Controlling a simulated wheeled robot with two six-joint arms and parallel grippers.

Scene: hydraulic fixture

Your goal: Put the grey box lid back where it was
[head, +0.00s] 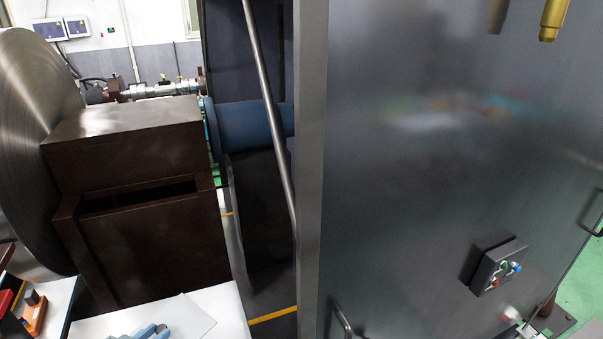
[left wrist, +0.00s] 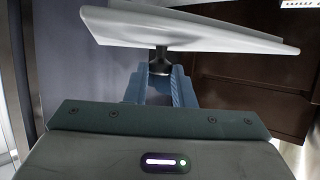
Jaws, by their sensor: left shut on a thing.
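The grey box lid (left wrist: 190,32) is a thin pale panel with a black knob (left wrist: 160,62), seen nearly edge-on in the left wrist view. My left gripper (left wrist: 160,85) is shut on the knob between its blue fingers, with the panel beyond the fingertips. In the head view the blue fingers of my left gripper (head: 150,332) just show at the bottom edge, beside the pale lid (head: 190,316). The lid appears over a white surface; the gap between them cannot be judged. No open box is clearly visible. My right gripper is not in view.
A large grey cabinet (head: 430,190) with a button box (head: 499,266) fills the right side. A brown machine block (head: 150,220) and a big metal disc (head: 35,150) stand at left. A white surface (head: 228,308) and orange-black items (head: 34,312) lie at the bottom left.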

